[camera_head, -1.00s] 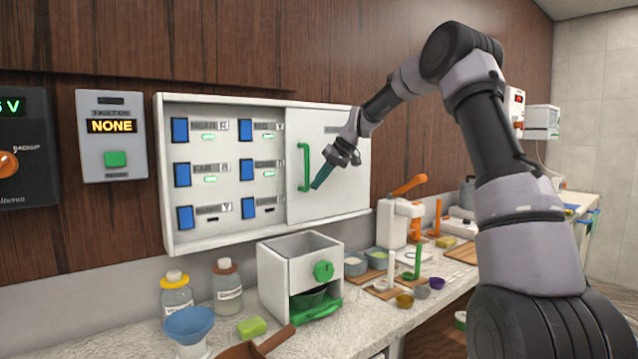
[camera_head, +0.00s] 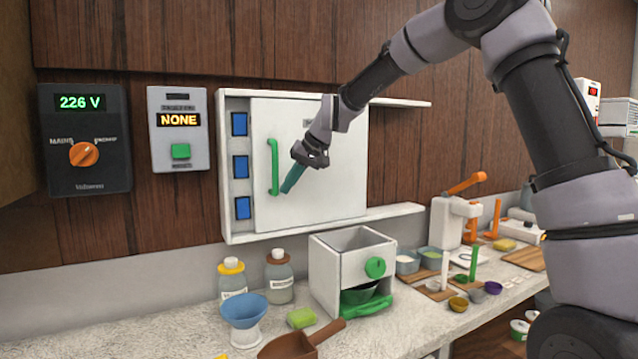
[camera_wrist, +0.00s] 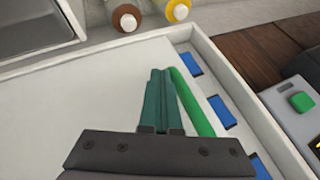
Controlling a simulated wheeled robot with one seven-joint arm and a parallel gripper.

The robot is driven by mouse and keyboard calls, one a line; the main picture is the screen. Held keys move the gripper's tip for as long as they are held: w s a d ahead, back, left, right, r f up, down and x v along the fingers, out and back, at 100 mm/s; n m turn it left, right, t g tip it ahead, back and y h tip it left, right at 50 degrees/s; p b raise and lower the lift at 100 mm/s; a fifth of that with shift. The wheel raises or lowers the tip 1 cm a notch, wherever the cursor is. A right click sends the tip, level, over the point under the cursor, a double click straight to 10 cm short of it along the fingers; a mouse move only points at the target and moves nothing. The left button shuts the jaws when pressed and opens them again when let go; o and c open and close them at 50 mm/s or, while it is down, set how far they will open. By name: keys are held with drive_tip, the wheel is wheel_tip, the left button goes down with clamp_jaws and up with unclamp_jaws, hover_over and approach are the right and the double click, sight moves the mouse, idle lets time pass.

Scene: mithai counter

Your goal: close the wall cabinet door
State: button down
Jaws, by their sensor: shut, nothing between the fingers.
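The wall cabinet (camera_head: 225,165) is a white box on the wood wall with a white sliding door (camera_head: 325,185). The door stands over the middle and covers the right column of blue switches. The left column of blue switches (camera_head: 240,167) is still uncovered. The green bar handle (camera_head: 273,168) is upright near the door's left edge. My gripper (camera_head: 290,182) has teal fingers, shut and empty, just right of the handle. In the wrist view the shut fingers (camera_wrist: 160,100) lie beside the handle (camera_wrist: 190,102); contact is unclear.
A voltage panel (camera_head: 85,140) and a grey box reading NONE (camera_head: 180,130) hang left of the cabinet. Below are bottles (camera_head: 279,280), a white drawer unit (camera_head: 340,265), a blue bowl (camera_head: 245,310) and a brown scoop (camera_head: 290,345) on the counter. An orange-handled press (camera_head: 445,220) stands to the right.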

drive_tip(key=s+a, duration=0.3)
drive_tip(key=a, duration=0.3)
drive_tip(key=shift+s+a, duration=0.25)
drive_tip(key=shift+s, duration=0.15)
